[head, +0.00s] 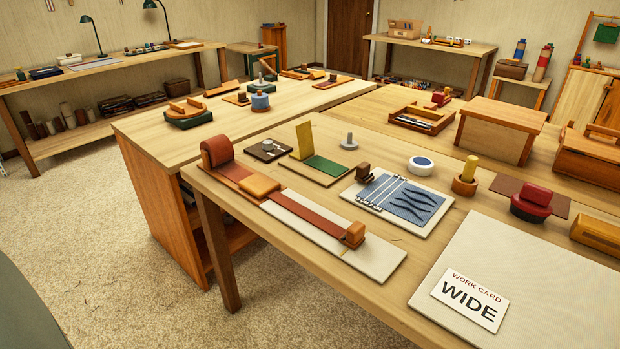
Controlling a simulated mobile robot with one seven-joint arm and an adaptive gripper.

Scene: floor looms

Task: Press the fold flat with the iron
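My gripper is not in view. On the near table, a board carries a green flat piece (327,166) with a yellow panel (304,140) standing upright at its left edge; this looks like a fold, but I cannot be sure. A red, rounded block with a dark base (531,203) sits on a brown mat (508,187) at the right; it may be the iron. A long pale board (385,262) holds a red-brown strip (310,213), with a roll (217,150) at its far end and an orange-brown block (353,235) at its near end.
A card reading "WORK CARD WIDE" (470,299) lies on a large pale mat (545,262). A blue patterned board (415,202), a round white-and-blue item (421,166) and a wooden box (499,128) stand nearby. Carpet (130,235) is clear at the left.

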